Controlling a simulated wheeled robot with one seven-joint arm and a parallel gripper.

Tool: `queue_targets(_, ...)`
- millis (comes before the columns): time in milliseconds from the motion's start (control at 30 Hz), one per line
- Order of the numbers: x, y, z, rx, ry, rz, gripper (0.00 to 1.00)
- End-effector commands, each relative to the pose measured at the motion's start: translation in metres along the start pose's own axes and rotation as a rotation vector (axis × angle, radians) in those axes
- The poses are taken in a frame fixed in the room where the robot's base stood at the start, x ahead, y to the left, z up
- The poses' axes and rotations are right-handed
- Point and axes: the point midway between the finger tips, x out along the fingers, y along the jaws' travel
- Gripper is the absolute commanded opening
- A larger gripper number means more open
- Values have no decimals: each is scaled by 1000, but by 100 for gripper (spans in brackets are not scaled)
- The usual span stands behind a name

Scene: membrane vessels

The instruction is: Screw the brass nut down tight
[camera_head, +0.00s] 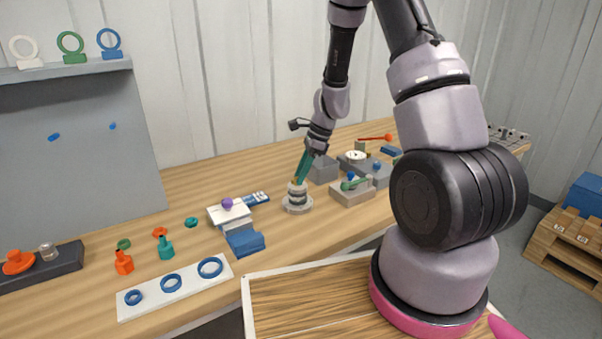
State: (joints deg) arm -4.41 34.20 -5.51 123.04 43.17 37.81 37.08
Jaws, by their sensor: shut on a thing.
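My gripper (302,172) with its teal fingers points down, slightly tilted, at the top of a small round grey vessel (298,203). The vessel stands upright on the wooden bench, with stacked light and dark bands. The fingers are shut on a small pale piece at the vessel's top, which I take for the brass nut (297,186). The nut is tiny here and partly hidden by the fingers. I cannot tell whether there is a gap under it.
Left of the vessel are a white and blue block with a purple knob (227,204) and a white board with blue rings (173,285). Close on the right are grey fixture blocks (352,192), one with a green handle.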

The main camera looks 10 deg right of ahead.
Motion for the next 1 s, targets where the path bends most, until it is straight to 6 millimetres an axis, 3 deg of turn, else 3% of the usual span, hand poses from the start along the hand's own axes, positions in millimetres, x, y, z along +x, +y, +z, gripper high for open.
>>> queue_targets(33, 0, 0, 0, 0, 0, 0, 0)
queue_targets(67, 0, 0, 0, 0, 0, 0, 49)
queue_targets(100, 0, 0, 0, 0, 0, 0, 65)
queue_targets(133, 0, 0, 0, 0, 0, 0, 73)
queue_targets(533, -7, -1, 0, 0, -1, -2, 73)
queue_targets(1000, -91, -1, 0, 0, -1, -3, 73)
